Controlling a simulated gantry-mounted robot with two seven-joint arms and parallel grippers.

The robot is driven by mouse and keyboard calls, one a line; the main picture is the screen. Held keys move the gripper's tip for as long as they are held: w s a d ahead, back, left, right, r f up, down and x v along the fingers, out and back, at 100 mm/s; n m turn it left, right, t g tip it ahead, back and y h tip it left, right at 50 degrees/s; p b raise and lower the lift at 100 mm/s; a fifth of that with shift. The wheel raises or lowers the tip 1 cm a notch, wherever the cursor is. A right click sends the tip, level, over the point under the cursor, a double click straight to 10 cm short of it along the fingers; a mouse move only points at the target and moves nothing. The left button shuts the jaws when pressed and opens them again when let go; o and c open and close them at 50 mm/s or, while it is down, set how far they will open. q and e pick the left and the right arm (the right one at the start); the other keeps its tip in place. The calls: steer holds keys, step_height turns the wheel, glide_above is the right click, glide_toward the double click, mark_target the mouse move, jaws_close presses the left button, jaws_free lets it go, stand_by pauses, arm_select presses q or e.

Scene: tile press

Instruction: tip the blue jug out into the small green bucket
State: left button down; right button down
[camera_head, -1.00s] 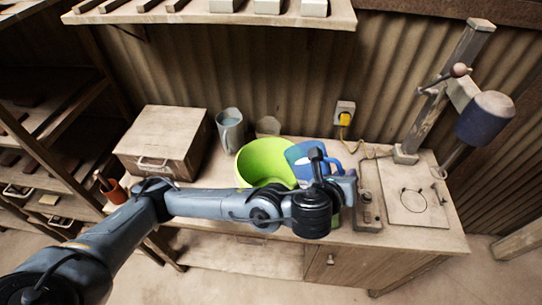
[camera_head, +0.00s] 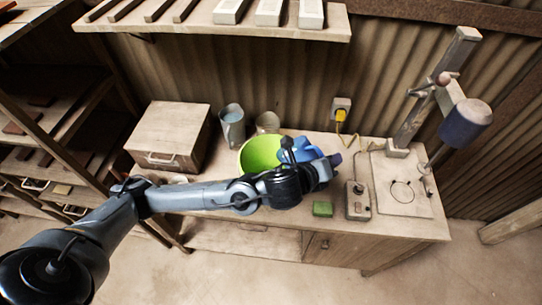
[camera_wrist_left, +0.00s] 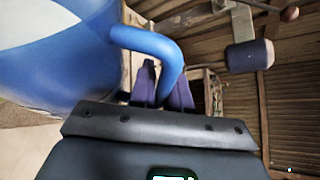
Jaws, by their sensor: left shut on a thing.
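The blue jug (camera_head: 299,153) is at the right rim of the green bucket (camera_head: 260,150) in the head view, tilted toward it; the arm hides part of both. My left gripper (camera_head: 328,164) is shut on the jug's handle. In the left wrist view the blue jug (camera_wrist_left: 60,55) fills the left side, and its handle runs to the dark fingers of my left gripper (camera_wrist_left: 163,88). The jug's mouth and the bucket's inside bottom are not clearly visible. My right gripper is not in view.
A wooden box (camera_head: 168,138), a grey metal jug (camera_head: 232,127) and a beaker (camera_head: 268,122) stand left and behind. The bench front is mostly clear.

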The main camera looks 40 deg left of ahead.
mark_target(307, 143)
arm_select(q)
steer(key=shift+a+r+n+h+p, duration=0.4)
steer(key=shift+a+r+n+p, duration=0.2)
steer(key=shift+p, duration=0.8)
steer(key=shift+a+p, duration=0.15)
steer(key=shift+p, duration=0.15)
steer(key=shift+s+a+n+p, duration=0.1)
steer(key=shift+a+n+p, duration=0.1)
steer(key=shift+n+p, duration=0.2)
steer(key=shift+a+r+n+t+h+p, duration=0.1)
steer(key=shift+a+n+t+h+p, duration=0.2)
steer(key=shift+a+h+p, duration=0.15)
steer(key=shift+a+r+n+h, duration=0.1)
steer(key=shift+a+n+h, duration=0.15)
steer(key=shift+a+n, duration=0.05)
stand_by(0.3)
steer(key=shift+s+a+r+n+p, duration=0.1)
steer(key=shift+a+r+n+p, duration=0.25)
steer(key=shift+a+p, duration=0.4)
steer(key=shift+a+r+h+p, duration=0.3)
steer(key=shift+a+r+p, duration=0.05)
steer(key=shift+a, duration=0.25)
steer(key=shift+a+r+n+t, duration=0.2)
steer(key=shift+a+n+t, duration=0.1)
steer(key=shift+a+n, duration=0.05)
steer(key=shift+s+a+r+p, duration=0.15)
steer(key=shift+a+p, duration=0.1)
steer(key=shift+p, duration=0.15)
